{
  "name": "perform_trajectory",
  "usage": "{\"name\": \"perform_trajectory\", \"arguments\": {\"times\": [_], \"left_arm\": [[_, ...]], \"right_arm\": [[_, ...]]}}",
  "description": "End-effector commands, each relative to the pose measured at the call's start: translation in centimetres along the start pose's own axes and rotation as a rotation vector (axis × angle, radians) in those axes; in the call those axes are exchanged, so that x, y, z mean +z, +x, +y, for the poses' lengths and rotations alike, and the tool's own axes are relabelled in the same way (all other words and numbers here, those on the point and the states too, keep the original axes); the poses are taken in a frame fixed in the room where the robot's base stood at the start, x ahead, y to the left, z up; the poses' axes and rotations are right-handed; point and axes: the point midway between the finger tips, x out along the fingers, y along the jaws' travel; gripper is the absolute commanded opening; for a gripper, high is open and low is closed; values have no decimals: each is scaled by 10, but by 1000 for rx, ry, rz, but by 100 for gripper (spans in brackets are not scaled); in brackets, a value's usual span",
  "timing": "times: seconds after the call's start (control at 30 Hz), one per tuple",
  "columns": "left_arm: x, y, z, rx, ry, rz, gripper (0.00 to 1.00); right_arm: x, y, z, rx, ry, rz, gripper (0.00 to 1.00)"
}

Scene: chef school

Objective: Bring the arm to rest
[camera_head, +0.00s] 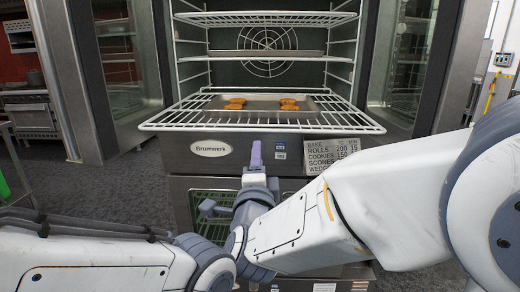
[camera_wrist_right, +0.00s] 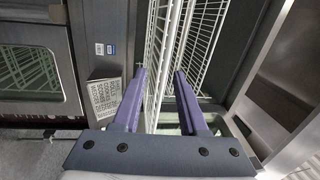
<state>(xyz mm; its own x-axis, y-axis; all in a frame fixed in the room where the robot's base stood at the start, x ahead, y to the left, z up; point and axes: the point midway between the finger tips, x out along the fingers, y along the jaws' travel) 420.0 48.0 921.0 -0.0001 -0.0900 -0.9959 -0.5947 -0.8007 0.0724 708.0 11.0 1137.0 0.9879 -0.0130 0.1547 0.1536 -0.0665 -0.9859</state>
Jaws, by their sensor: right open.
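My right gripper (camera_head: 256,150) is in front of the oven's front panel, just below the front edge of the pulled-out wire rack (camera_head: 345,114). In the right wrist view its two purple fingers (camera_wrist_right: 160,75) stand apart with nothing gripped. The rack's white wires (camera_wrist_right: 165,40) show beyond and between them; I cannot tell whether the fingers touch the rack. My right arm (camera_head: 390,205) reaches in from the right, bent. My left arm (camera_head: 90,262) comes in low from the left, and its gripper is not visible.
A metal tray (camera_head: 262,104) with several golden-brown baked pieces (camera_head: 289,103) sits on the rack, which juts out of the open oven. A baking-times card (camera_head: 330,150) is on the panel. Open glass doors (camera_head: 120,60) flank the oven. Dark floor (camera_head: 110,185) is clear at left.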

Motion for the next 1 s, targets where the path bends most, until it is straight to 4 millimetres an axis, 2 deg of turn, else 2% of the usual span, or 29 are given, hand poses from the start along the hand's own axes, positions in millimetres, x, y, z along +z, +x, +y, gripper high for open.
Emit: {"name": "perform_trajectory", "arguments": {"times": [0.13,0.23,0.3,0.4,0.5,0.7,1.0], "left_arm": [[0,0,0,0,0,0,77],[0,0,0,0,0,0,77],[0,0,0,0,0,0,77],[0,0,0,0,0,0,77],[0,0,0,0,0,0,77],[0,0,0,0,0,0,77],[0,0,0,0,0,0,77]], "right_arm": [[-13,11,50,174,-245,-121,42],[-31,6,102,345,-480,-264,42],[-48,-9,138,470,-640,-381,42],[-74,-37,180,625,-823,-542,42],[-96,-66,208,741,-945,-679,42],[-134,-117,240,911,-1083,-887,42],[-174,-178,259,1075,-1186,-1140,42]]}}
